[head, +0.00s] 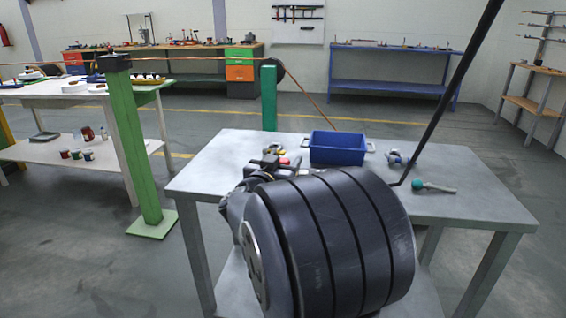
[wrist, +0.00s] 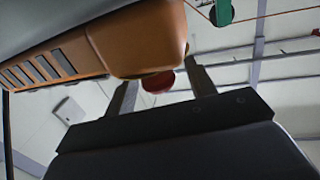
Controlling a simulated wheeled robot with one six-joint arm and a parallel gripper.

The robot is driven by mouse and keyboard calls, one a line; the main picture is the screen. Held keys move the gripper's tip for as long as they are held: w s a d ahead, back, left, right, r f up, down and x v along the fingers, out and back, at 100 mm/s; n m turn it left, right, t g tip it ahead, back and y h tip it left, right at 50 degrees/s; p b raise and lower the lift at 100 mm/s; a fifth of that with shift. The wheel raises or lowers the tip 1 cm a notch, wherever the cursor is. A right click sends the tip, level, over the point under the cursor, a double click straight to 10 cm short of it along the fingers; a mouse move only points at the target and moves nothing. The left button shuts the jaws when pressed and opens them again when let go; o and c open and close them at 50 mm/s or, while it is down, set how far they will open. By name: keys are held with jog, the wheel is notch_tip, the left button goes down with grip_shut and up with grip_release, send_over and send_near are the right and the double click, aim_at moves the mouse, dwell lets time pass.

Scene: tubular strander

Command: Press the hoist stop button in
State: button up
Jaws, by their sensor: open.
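In the wrist view, a round red button-like part (wrist: 158,82) shows below the rounded end of an orange housing (wrist: 140,35). I take it for the hoist stop button; no label is readable. My gripper (wrist: 163,76) is open, with one finger on each side of the red part in the picture. Nothing is held between the fingers. The housing hides part of the red part and the fingertips. I cannot tell whether gripper and button touch. Neither the button nor my gripper can be made out in the head view.
In the head view, a grey table (head: 465,208) carries a blue bin (head: 338,149), a green-ended tool (head: 432,186) and small parts. A green post (head: 135,150) stands left of it. A white bench (head: 60,90) is farther left. Open floor lies behind the table.

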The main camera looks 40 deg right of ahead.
grip_shut()
dwell(0.4)
jog(key=shift+f, duration=0.55)
grip_release()
jog(key=shift+p, duration=0.3)
jog(key=p+v, duration=0.2)
jog(key=v, duration=0.9)
jog(key=shift+w+d, duration=0.1)
jog(key=shift+d, duration=0.05)
